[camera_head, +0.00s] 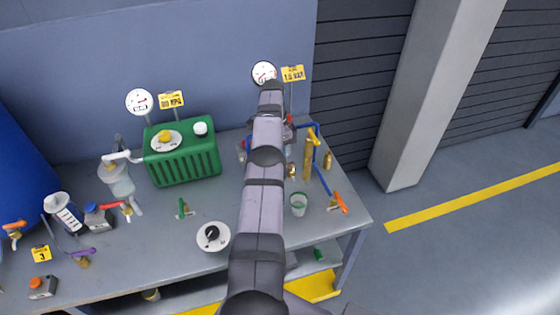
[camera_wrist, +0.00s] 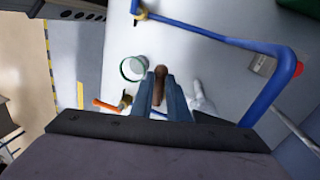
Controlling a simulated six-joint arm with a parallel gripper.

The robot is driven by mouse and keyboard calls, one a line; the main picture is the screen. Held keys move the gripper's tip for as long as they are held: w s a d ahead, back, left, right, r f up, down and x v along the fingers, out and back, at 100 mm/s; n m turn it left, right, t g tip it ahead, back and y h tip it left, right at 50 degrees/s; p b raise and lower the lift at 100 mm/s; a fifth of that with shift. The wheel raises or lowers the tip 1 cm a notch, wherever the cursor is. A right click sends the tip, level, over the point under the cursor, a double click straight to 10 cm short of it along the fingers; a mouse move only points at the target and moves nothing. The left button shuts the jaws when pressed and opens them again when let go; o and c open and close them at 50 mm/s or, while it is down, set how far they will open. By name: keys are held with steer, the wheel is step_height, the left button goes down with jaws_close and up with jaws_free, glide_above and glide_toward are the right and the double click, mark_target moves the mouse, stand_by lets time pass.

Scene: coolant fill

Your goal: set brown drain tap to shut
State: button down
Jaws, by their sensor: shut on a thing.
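In the wrist view the brown drain tap's handle (camera_wrist: 160,84) is an elongated brown piece. It lies between the two blue-grey fingers of my gripper (camera_wrist: 161,76), which are shut on it. The handle points along the fingers, and its lower part is hidden between them. The tap's body and outlet are not clear in this view. In the head view my arm covers much of the middle of the bench, and I cannot make out the gripper or the brown handle there.
A green-rimmed cup (camera_wrist: 132,68) stands close to the fingers, with an orange-handled tap (camera_wrist: 106,105) beside it. A blue pipe (camera_wrist: 225,35) bends around the fingers. In the head view a green radiator tank (camera_head: 183,153) and a round dial (camera_head: 213,237) stand left of my arm.

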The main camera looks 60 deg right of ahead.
steer(key=shift+d+r, duration=0.1)
steer(key=shift+r, duration=0.05)
steer(key=c, duration=1.7)
jaws_free()
steer(key=shift+s+a+n+b, duration=0.1)
steer(key=shift+a+n+b, duration=0.1)
steer(key=shift+n+b, duration=0.15)
